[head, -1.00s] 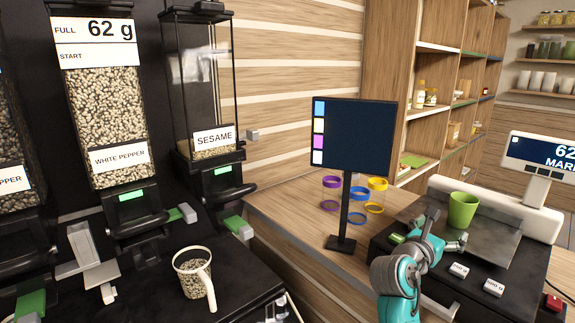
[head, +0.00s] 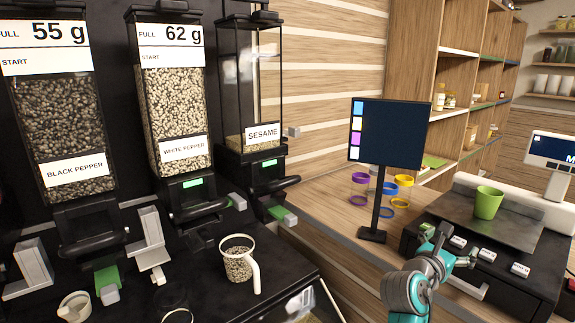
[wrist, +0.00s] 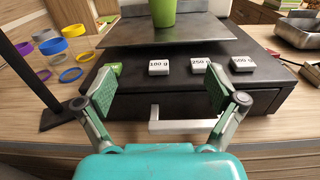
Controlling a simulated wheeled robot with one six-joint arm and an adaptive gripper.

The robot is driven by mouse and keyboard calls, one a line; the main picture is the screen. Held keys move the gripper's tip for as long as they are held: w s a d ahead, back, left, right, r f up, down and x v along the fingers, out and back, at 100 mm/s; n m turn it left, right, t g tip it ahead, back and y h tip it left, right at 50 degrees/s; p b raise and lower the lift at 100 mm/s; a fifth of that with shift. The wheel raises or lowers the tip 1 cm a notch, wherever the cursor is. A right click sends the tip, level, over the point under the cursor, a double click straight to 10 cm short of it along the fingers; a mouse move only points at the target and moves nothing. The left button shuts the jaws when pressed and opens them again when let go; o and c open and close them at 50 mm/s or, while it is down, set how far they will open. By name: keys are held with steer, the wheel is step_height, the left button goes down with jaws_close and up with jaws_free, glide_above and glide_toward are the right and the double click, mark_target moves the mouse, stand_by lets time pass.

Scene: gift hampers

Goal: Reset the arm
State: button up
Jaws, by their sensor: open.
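My gripper (wrist: 158,92) is open and empty in the wrist view, with its green-padded fingers spread in front of the black scale base. In the head view my gripper (head: 455,250) is at the lower right, beside the scale. A green cup (head: 488,203) stands upright on the scale's dark metal plate (head: 520,228); its lower part also shows in the wrist view (wrist: 163,12). White buttons marked 100 g (wrist: 159,67), 250 g (wrist: 203,64) and 500 g (wrist: 243,64) lie along the base, with a green button (wrist: 116,68) at their left.
A black monitor (head: 386,134) on a stand and several coloured rings (head: 360,178) are left of the scale. Dispensers of black pepper (head: 68,125), white pepper (head: 176,110) and sesame (head: 263,142) stand at the left. A clear jug (head: 238,265) with grains sits below them.

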steer(key=s+a+f+m+t+y, duration=0.1)
steer(key=s+a+f+m+y, duration=0.15)
steer(key=s+f, duration=0.4)
steer(key=s+a+f+m+t+y, duration=0.1)
steer(key=s+a+f+y, duration=0.2)
steer(key=f, duration=0.6)
steer(key=s+a+f+m+t+y, duration=0.1)
steer(key=s+a+f+y, duration=0.1)
steer(key=s+a+f, duration=0.45)
steer(key=s+a+f+m+y, duration=0.2)
steer(key=s+f+m, duration=0.15)
steer(key=s, duration=0.35)
steer(key=s+a+f+m+y, duration=0.2)
steer(key=s+f+m, duration=0.1)
steer(key=s+f, duration=0.3)
steer(key=s+a+r+m, duration=0.1)
steer(key=s+m, duration=0.3)
steer(key=s, duration=0.4)
steer(key=s+a+r+m+y, duration=0.1)
steer(key=s+r+m, duration=0.3)
steer(key=s, duration=0.5)
steer(key=s+a+r+m+y, duration=0.1)
steer(key=s+a+r+m, duration=0.1)
steer(key=s+m, duration=0.4)
steer(key=shift+r+v, duration=0.25)
steer(key=shift+v, duration=1.4)
steer(key=shift+a, duration=0.15)
